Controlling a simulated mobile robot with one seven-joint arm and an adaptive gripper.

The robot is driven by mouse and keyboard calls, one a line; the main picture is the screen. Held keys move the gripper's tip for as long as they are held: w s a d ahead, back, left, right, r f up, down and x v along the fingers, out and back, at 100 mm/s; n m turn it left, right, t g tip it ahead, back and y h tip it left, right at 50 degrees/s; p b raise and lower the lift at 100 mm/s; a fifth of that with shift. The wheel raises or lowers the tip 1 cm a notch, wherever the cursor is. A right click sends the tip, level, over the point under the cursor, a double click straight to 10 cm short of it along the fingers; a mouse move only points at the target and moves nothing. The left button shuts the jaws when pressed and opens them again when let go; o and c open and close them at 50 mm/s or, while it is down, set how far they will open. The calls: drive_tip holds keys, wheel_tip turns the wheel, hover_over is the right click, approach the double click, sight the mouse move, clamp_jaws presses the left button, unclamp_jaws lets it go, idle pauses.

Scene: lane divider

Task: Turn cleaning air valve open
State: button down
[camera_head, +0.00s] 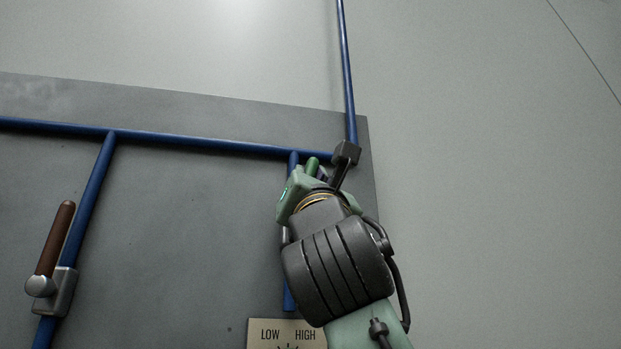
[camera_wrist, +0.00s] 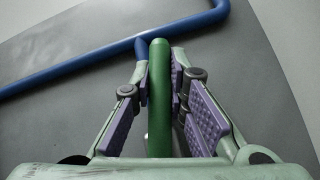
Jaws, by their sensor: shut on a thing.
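A green valve handle (camera_wrist: 159,100) runs between the two purple-padded fingers of my gripper (camera_wrist: 160,85) in the wrist view. My gripper is shut on it. In the head view only the rounded green tip (camera_head: 313,165) shows above my gripper (camera_head: 318,177). The handle points up, roughly along the short blue pipe (camera_head: 289,295) that drops from the horizontal pipe. The valve body is mostly hidden behind my gripper and wrist.
A second valve with a brown handle (camera_head: 55,238) and silver body (camera_head: 62,293) sits on the left blue pipe. A LOW/HIGH dial plate (camera_head: 255,340) is below my wrist.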

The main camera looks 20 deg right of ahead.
drive_tip(key=c, duration=1.5)
unclamp_jaws()
drive_tip(key=shift+c, duration=0.2)
drive_tip(key=shift+s, duration=0.1)
drive_tip(key=v, duration=1.2)
drive_tip(key=shift+c, duration=0.2)
